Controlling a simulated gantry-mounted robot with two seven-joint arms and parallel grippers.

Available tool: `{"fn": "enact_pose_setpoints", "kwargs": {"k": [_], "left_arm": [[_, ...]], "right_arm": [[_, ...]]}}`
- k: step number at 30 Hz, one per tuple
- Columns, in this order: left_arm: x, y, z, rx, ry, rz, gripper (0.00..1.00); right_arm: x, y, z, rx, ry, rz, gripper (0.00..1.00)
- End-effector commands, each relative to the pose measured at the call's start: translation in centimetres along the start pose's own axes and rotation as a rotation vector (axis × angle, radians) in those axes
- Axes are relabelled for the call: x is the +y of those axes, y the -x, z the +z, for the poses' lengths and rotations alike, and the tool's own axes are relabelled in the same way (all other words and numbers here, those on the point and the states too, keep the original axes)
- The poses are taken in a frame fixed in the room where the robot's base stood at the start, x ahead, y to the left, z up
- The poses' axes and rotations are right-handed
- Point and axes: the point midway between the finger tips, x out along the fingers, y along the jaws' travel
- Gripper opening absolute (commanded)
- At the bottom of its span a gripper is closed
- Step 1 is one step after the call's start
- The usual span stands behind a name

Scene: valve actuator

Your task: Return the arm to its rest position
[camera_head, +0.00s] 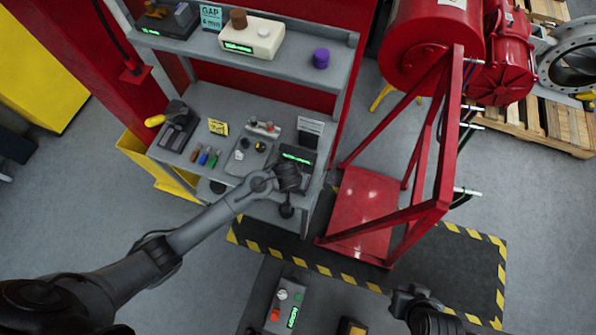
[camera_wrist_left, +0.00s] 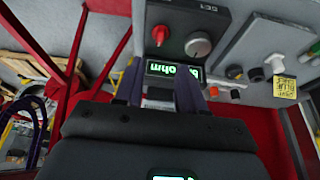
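My left arm (camera_head: 205,228) reaches from the lower left to the front of the grey workbench (camera_head: 213,102). Its dark left gripper (camera_head: 287,208) is at the bench's front right edge, close to a box with a green display (camera_head: 297,153). In the left wrist view, the two fingers of the left gripper (camera_wrist_left: 159,78) are apart, with nothing visibly held. A lit green display (camera_wrist_left: 176,71) shows between and beyond them; contact cannot be told. My right gripper (camera_head: 418,303) is dark, at the bottom right over the floor, and its fingers are unclear.
A red frame (camera_head: 440,150) carrying a red actuator (camera_head: 430,45) stands right of the bench. A shelf (camera_head: 330,62) overhangs the bench's back. A panel (camera_head: 278,303) with buttons is at the bottom centre. Open floor (camera_head: 150,210) lies left of the arm.

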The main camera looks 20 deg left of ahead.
Motion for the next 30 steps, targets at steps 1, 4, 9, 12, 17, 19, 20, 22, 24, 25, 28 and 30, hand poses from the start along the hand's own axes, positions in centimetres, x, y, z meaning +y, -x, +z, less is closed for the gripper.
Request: {"fn": "enact_pose_setpoints", "kwargs": {"k": [1,4,9,12,17,19,20,22,24,25,28,30], "left_arm": [[0.0,0.0,0.0,0.0,0.0,0.0,0.39],[0.0,0.0,0.1,-0.001,0.0,0.0,0.39],[0.1,-0.8,2.8,-0.042,0.0,0.001,0.39],[0.2,-1.6,6.9,-0.104,0.009,0.006,0.39],[1.4,0.6,14.6,-0.183,0.103,0.064,0.39],[1.3,3.1,16.6,-0.192,0.151,0.082,0.39],[1.1,4.4,17.2,-0.193,0.164,0.086,0.39],[-0.1,7.8,17.9,-0.185,0.174,0.088,0.39],[-1.8,11.2,18.0,-0.169,0.164,0.08,0.39],[-2.5,12.6,17.8,-0.161,0.152,0.076,0.39],[-4.9,17.1,16.5,-0.119,0.096,0.059,0.39],[-6.2,19.9,14.9,-0.08,0.037,0.049,0.39]], "right_arm": [[0.0,0.0,0.0,0.0,0.0,0.0,0.0],[0.0,0.0,0.0,0.0,0.0,0.0,0.0],[0.0,0.1,0.0,0.0,0.001,0.001,0.0],[0.1,0.2,-0.1,0.0,0.003,0.002,0.0],[0.2,0.8,-0.2,0.0,0.008,0.006,0.0],[0.2,1.0,-0.3,-0.001,0.009,0.007,0.0],[0.3,1.0,-0.3,-0.002,0.01,0.008,0.0],[0.3,1.2,-0.3,-0.002,0.01,0.008,0.0],[0.3,1.3,-0.4,-0.002,0.009,0.008,0.0],[0.3,1.4,-0.4,-0.002,0.01,0.008,0.0],[0.3,1.4,-0.4,-0.002,0.009,0.007,0.0],[0.2,1.4,-0.4,-0.002,0.009,0.006,0.0]]}}
